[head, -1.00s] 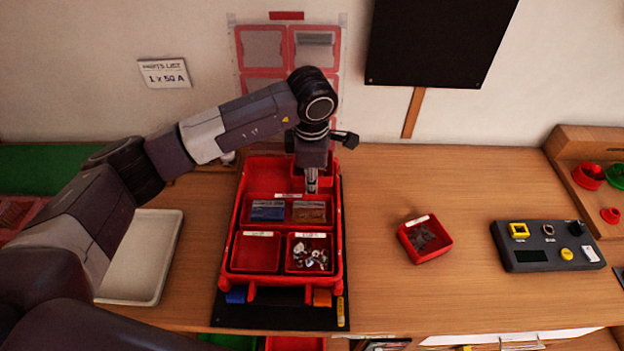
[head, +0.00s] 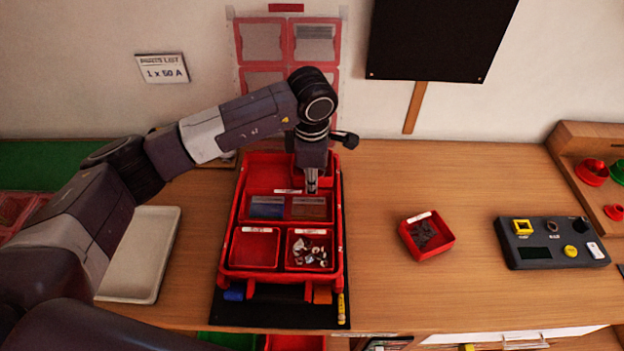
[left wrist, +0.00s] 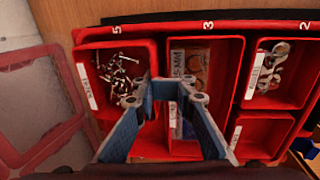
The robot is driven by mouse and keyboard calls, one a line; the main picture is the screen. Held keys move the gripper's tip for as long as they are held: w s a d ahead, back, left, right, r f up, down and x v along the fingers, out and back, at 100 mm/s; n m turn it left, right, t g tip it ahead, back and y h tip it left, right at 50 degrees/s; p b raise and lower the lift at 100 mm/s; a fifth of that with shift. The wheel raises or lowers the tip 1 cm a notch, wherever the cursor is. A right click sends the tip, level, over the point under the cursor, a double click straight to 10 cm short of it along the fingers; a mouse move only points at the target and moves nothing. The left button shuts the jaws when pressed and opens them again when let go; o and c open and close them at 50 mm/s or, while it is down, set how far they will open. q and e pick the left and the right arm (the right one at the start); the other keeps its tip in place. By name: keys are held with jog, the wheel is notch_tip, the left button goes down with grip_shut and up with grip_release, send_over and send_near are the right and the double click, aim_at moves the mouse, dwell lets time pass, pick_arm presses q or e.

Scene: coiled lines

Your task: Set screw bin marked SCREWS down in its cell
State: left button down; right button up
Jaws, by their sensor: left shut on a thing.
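The screw bin (left wrist: 122,52) is a small red bin with loose screws inside and a white label on one side. It is at the back right cell of the red tray (head: 228,235), next to the number 5 in the left wrist view. In the head view the bin (head: 299,178) is partly hidden behind my left gripper (head: 312,188). My left gripper points down and is shut on the bin, with its blue fingers (left wrist: 172,92) at the bin's side towards the middle row. I cannot tell whether the bin's base touches the cell floor. My right gripper is out of view.
The tray also holds a wide bin with packets (head: 289,207), an empty bin (head: 255,250) and a bin of metal parts (head: 310,251). A loose red bin (head: 427,236) and a control box (head: 551,243) stand to the right. A pale empty tray (head: 140,255) lies left.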

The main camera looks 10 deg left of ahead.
pick_arm(q)
jog(key=shift+f+b, duration=1.2)
jog(key=shift+f, duration=0.15)
jog(key=shift+r, duration=0.1)
jog(key=c, duration=1.7)
grip_release()
jog(key=shift+r, duration=0.15)
jog(key=r, duration=0.5)
jog(key=s+r, duration=0.1)
jog(key=r, duration=0.1)
jog(key=shift+r, duration=0.3)
